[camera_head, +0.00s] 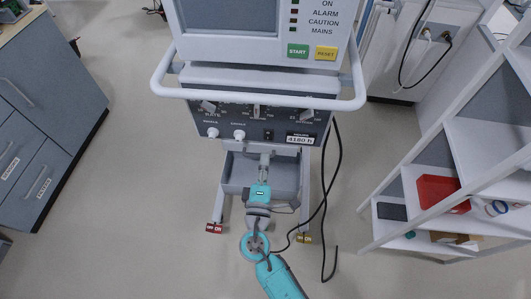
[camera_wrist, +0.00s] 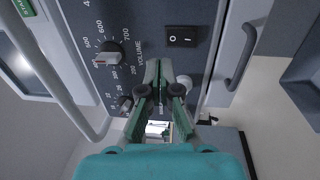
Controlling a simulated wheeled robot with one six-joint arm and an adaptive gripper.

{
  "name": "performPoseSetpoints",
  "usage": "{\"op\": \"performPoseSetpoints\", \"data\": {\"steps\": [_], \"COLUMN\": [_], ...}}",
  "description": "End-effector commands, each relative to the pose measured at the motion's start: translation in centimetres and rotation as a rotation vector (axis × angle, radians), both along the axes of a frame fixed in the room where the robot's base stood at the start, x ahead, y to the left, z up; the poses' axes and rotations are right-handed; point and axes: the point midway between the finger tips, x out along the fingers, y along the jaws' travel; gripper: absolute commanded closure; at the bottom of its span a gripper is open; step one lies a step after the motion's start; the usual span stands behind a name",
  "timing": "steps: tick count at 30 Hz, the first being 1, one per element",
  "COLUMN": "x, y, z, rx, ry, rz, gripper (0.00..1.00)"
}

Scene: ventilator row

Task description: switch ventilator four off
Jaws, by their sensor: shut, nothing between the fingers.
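A ventilator (camera_head: 252,78) stands in front of me in the head view, with a white handle bar across its front. No number four shows on it. Its black rocker switch, marked O and I, is on the dark lower panel; it appears in the head view (camera_head: 268,135) and in the wrist view (camera_wrist: 182,37). I cannot tell which side is pressed. My gripper (camera_head: 264,158) is shut and empty, just below the panel in the head view. In the wrist view my fingertips (camera_wrist: 160,68) point at the panel, below and slightly left of the switch. I cannot tell whether they touch it.
A volume dial (camera_wrist: 107,53) and a white knob (camera_wrist: 184,82) flank my fingers. The green START button (camera_head: 298,51) and yellow RESET button (camera_head: 326,53) are above the handle. A black cable (camera_head: 325,200) hangs at the right. White shelves (camera_head: 455,150) stand right, grey drawers (camera_head: 45,120) left.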

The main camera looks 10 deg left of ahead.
Motion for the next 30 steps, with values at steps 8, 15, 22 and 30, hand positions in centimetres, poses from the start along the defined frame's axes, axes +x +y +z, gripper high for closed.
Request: {"op": "performPoseSetpoints", "data": {"steps": [8, 15, 22, 30], "x": [-4.3, -5.8, -5.9, -5.9], "y": [0.0, 0.0, -0.1, -0.1], "z": [0.5, 0.7, 0.7, 0.7], "rx": [0.0, 0.0, 0.0, 0.0], "ry": [0.001, 0.0, 0.0, 0.0], "rz": [0.003, 0.001, 0.0, 0.0], "gripper": [1.0, 1.0, 1.0, 1.0]}}
